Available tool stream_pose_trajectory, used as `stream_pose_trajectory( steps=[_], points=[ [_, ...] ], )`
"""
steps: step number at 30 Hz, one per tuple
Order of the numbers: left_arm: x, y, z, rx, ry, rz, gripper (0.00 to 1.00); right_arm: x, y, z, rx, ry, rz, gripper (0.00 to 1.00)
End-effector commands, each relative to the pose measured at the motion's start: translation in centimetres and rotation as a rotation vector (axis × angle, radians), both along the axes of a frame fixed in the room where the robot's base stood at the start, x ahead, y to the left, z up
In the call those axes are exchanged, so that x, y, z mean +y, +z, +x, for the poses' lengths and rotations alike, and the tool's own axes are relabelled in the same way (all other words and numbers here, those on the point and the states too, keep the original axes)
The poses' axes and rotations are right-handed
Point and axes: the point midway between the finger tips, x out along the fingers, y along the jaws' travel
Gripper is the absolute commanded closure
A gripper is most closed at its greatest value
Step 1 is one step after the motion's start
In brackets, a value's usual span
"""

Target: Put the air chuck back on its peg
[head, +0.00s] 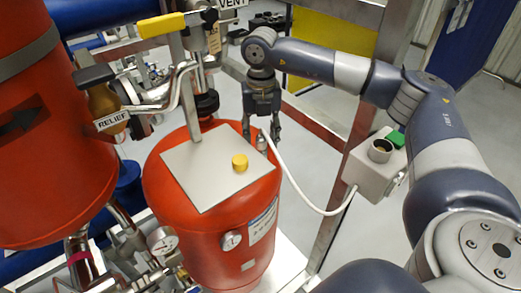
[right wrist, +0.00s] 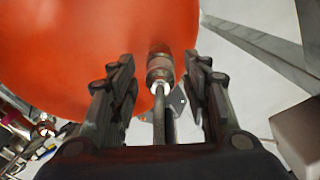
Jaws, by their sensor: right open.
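The air chuck (head: 262,142) is a small metal fitting at the end of a white hose (head: 308,203), close beside the upper right of the red tank (head: 180,221). My right gripper (head: 262,140) points down over it. In the right wrist view the chuck (right wrist: 160,68) lies between the two open fingers (right wrist: 163,95), with gaps on both sides and the red tank behind it. A small metal bracket (right wrist: 177,101) shows beside its stem. I cannot make out which part is the peg. My left gripper is out of view.
A grey plate (head: 196,180) with a yellow knob (head: 240,162) lies on the tank top. A grey box (head: 372,178) with a round cup is on the frame post at right. A larger red tank (head: 40,150), valves and pipes crowd the left.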

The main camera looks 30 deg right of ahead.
Motion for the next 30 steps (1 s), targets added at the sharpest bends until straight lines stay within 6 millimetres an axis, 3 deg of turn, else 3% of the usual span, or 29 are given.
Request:
stream_pose_trajectory(
  steps=[4,8,9,17,30],
  points=[
    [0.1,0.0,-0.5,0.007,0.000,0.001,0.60,0.0,0.1,0.0,0.000,0.000,0.000,0.58],
    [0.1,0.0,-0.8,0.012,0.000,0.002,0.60,0.0,0.1,0.0,0.000,0.000,0.000,0.87],
    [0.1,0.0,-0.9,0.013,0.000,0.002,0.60,0.0,0.1,0.0,0.000,0.000,0.000,0.90],
    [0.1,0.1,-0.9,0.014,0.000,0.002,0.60,0.0,0.3,0.0,0.000,0.000,0.000,0.93],
    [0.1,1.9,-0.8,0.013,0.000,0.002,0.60,0.0,2.8,0.0,-0.001,0.000,0.000,0.93]
  ],
)
